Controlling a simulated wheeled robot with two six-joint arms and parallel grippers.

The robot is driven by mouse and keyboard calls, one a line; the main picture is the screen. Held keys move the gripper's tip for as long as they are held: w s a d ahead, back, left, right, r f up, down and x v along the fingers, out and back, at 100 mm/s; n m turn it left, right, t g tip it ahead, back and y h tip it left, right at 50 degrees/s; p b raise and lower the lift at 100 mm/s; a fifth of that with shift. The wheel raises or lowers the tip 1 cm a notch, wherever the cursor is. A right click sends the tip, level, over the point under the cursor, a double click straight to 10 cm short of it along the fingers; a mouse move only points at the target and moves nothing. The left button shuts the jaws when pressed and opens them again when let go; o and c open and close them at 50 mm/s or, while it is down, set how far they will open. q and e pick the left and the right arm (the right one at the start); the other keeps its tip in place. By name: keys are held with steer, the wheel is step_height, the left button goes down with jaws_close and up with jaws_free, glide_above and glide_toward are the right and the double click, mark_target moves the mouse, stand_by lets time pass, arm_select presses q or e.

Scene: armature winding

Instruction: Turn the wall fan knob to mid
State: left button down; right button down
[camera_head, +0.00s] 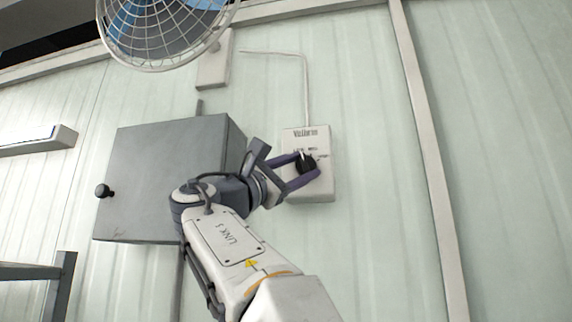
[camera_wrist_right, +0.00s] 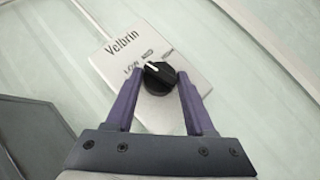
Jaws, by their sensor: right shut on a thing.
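The wall fan control is a white box (camera_head: 318,194) with "Velbrin" lettering, fixed on the pale wall; it also shows in the right wrist view (camera_wrist_right: 193,70). Its black round knob (camera_wrist_right: 160,78) has a white pointer line, which in the right wrist view points left and slightly up, between the LOW label and the label beside it. My right gripper (camera_head: 308,167) is shut on the knob, with one purple finger on each side. The wall fan (camera_head: 165,30), with a white wire cage, is at the upper left in the head view. My left gripper is in neither view.
A grey cabinet (camera_head: 150,165) with a black handle (camera_head: 104,191) stands out from the wall left of the control box. A cable (camera_head: 307,85) runs up from the box. A pale vertical post (camera_head: 430,150) is to the right, with clear wall between.

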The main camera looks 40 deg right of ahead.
steer(key=m+g+y+p, duration=0.1)
steer(key=r+m+g+p, duration=0.1)
steer(key=m+p, duration=0.1)
steer(key=shift+w+a+y, duration=0.1)
steer(key=shift+w+y, duration=0.05)
steer(key=shift+y, duration=0.25)
steer(key=shift+f+m+g+y+p, duration=0.15)
steer(key=shift+m+g+y+p, duration=0.35)
steer(key=shift+m+y+p, duration=0.9)
steer(key=shift+m, duration=0.6)
steer(key=shift+c, duration=1.4)
jaws_free()
